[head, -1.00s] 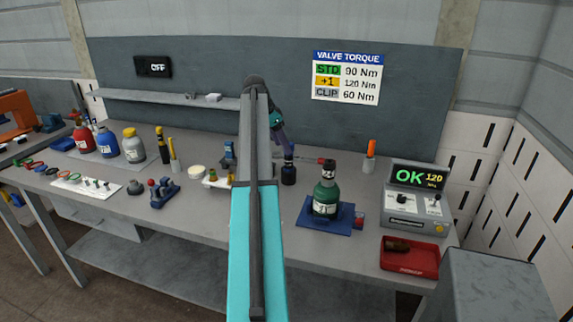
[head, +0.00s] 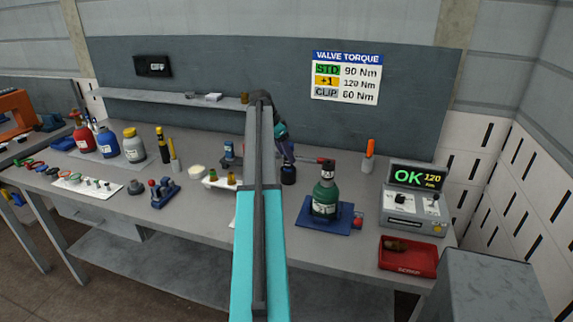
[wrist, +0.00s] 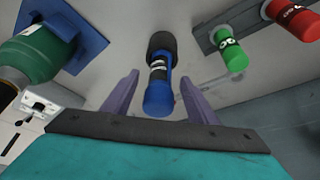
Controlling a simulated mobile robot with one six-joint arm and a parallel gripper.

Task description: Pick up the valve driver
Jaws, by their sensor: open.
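The valve driver, seemingly the upright tool with a blue handle, a dark label and a wide black base, shows in the wrist view (wrist: 158,88). In the head view its dark base (head: 289,175) stands on the bench, its upper part mostly hidden by my gripper (head: 287,153). My gripper also shows in the wrist view (wrist: 158,80), with its two purple fingers apart. The blue handle appears between them with a gap on each side. I cannot tell exactly how deep it sits between the fingers.
A green bottle (head: 325,198) on a blue mat (head: 342,227) stands close to the right. In the wrist view, a green cylinder (wrist: 231,52) and a red cylinder (wrist: 294,18) stand on a grey strip. A torque display (head: 417,178) and red tray (head: 425,263) are further right.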

